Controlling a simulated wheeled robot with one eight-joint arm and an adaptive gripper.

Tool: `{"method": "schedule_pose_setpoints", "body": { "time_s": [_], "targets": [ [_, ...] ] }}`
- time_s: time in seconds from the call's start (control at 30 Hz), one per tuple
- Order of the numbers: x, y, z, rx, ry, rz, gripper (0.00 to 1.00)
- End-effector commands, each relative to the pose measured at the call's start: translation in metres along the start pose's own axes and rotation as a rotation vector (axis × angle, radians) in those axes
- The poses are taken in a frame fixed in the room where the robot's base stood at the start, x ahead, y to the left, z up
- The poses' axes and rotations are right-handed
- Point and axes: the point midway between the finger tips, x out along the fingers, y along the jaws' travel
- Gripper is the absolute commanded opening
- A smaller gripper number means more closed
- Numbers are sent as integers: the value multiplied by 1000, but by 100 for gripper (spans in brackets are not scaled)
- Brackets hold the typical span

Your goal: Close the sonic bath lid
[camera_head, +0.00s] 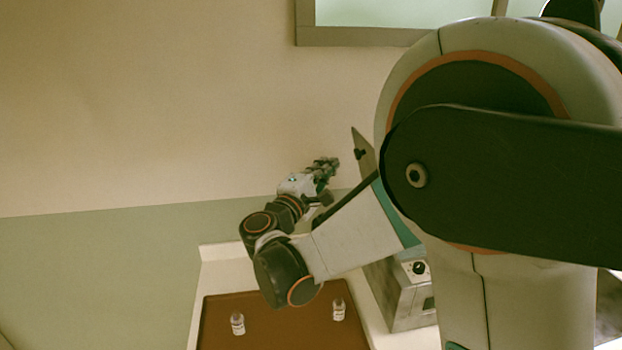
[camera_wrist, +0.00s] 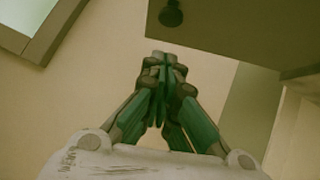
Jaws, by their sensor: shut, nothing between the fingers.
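The sonic bath (camera_head: 408,300) is a metal box with a front dial, partly hidden behind my arm in the head view. Its lid (camera_head: 364,151) stands raised, seen nearly edge-on, with a black knob (camera_head: 359,153) on its left face. In the wrist view the lid is a dark panel (camera_wrist: 240,38) at the upper right, and its knob (camera_wrist: 171,14) hangs above the fingertips. My gripper (camera_head: 330,164) is just left of the lid, near knob height. Its fingers (camera_wrist: 164,62) are shut and empty. I cannot tell whether they touch the lid.
A brown tray (camera_head: 270,335) lies on the white counter (camera_head: 215,253) left of the bath. Two small labelled bottles stand on it, one at left (camera_head: 238,324) and one at right (camera_head: 339,310). The wall and a window frame (camera_head: 360,37) are behind.

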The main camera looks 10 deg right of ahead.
Motion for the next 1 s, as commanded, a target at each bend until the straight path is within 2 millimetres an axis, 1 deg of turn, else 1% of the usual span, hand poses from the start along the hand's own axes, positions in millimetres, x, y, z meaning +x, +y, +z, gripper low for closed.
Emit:
{"method": "schedule_pose_setpoints", "body": {
  "time_s": [0.03,0.1,0.23,0.4,0.77,0.87,1.0],
  "targets": [
    [6,0,9,-1,-4,-1,0],
    [12,-1,16,-1,-3,-1,0],
    [21,0,24,0,-2,-1,0],
    [25,0,28,1,0,-1,0],
    [26,0,29,3,0,-2,0],
    [28,2,32,12,-1,-11,0],
    [38,7,42,43,-2,-40,0]
  ]
}}
